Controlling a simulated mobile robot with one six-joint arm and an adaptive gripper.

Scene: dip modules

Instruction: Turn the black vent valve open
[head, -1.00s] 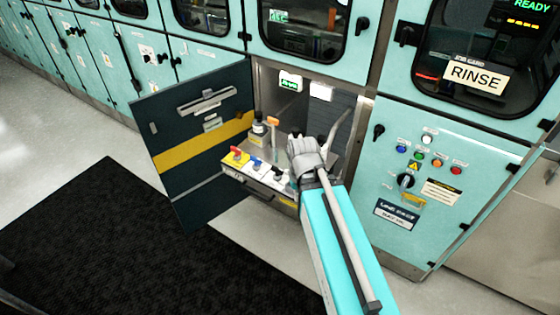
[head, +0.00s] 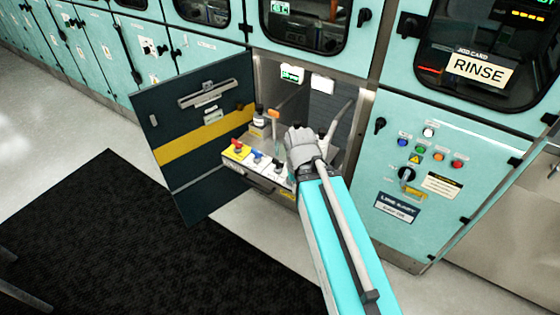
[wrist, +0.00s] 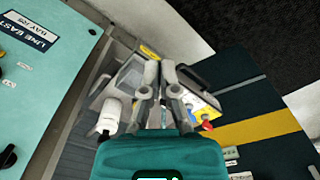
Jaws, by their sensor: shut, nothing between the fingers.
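The valve row sits on a pulled-out ledge in the open lower cabinet. A red handle (head: 237,145) on yellow and a blue handle (head: 258,155) on white show left of my gripper. A dark handle (head: 279,166), apparently the black vent valve, is at the right end of the row, partly hidden by my gripper. The red handle (wrist: 207,126) also shows in the wrist view. My gripper (wrist: 159,66) is shut and empty, fingers pointing into the cabinet over the right end of the ledge. I cannot tell whether it touches the black handle.
An open dark door (head: 190,130) with a yellow stripe stands left of the cabinet. A bottle (head: 259,118) and an orange-topped tool (head: 274,114) stand behind the valves. A pale bent hose (head: 341,116) is to the right. A control panel (head: 430,165) is further right.

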